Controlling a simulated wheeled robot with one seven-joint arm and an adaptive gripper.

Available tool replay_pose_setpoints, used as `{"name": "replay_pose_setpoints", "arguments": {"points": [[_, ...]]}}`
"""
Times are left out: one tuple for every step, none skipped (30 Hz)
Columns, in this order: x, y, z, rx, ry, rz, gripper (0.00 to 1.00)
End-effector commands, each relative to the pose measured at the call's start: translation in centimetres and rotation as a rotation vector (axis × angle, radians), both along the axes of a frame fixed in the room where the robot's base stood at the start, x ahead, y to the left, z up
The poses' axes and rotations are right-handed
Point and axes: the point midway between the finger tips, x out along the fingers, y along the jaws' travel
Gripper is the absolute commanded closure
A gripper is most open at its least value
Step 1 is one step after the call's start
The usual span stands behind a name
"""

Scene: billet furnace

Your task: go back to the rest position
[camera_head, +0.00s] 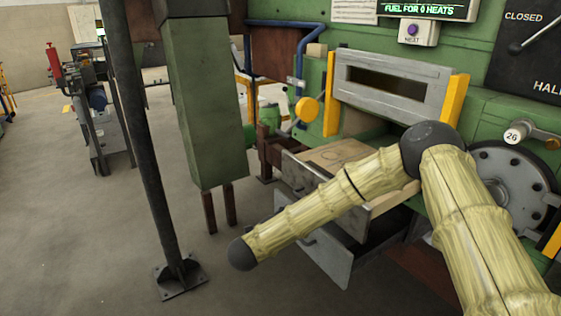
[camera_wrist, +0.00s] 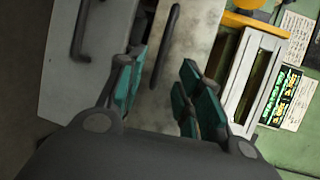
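My gripper (camera_wrist: 160,95) shows in the wrist view with its teal finger pads apart and nothing between them that I can see held. A pale drawer front (camera_wrist: 190,45) with a dark bar handle (camera_wrist: 165,45) lies beyond the fingers. Whether the fingers touch it is hard to tell, but a gap seems to show. A second grey front with a dark handle (camera_wrist: 82,30) is at the left. In the head view my bent arm reaches across the furnace front and ends in a dark joint low in the middle. The gripper itself does not show there.
In the head view, an upper drawer (camera_head: 300,178) and a lower drawer (camera_head: 330,262) stand pulled out from the green furnace, close by my forearm. A dark post (camera_head: 155,170) and a green box column (camera_head: 205,110) stand to the left. Open floor (camera_head: 60,230) lies farther left.

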Motion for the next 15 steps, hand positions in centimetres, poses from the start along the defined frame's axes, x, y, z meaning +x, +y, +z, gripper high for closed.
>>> {"name": "replay_pose_setpoints", "arguments": {"points": [[-0.4,0.1,-1.0,-0.017,0.023,0.029,0.65],[-0.7,0.2,-1.8,-0.034,0.042,0.055,0.65],[-1.2,0.3,-3.1,-0.06,0.075,0.1,0.65],[-1.7,0.5,-4.3,-0.084,0.106,0.139,0.65],[-2.4,0.6,-5.6,-0.111,0.14,0.184,0.65],[-3.3,0.7,-7.5,-0.152,0.19,0.249,0.65],[-4.2,0.7,-9.0,-0.184,0.232,0.3,0.65],[-5.1,0.7,-10.5,-0.216,0.271,0.351,0.65],[-6.4,0.5,-12.4,-0.257,0.327,0.42,0.65],[-7.4,0.4,-13.8,-0.288,0.368,0.469,0.65],[-8.5,0.3,-15.1,-0.318,0.408,0.519,0.65],[-10.0,0.0,-16.8,-0.357,0.461,0.582,0.65],[-11.2,-0.3,-18.1,-0.386,0.501,0.631,0.65],[-12.5,-0.6,-19.3,-0.414,0.541,0.677,0.65],[-14.2,-1.1,-20.8,-0.448,0.594,0.739,0.65]]}}
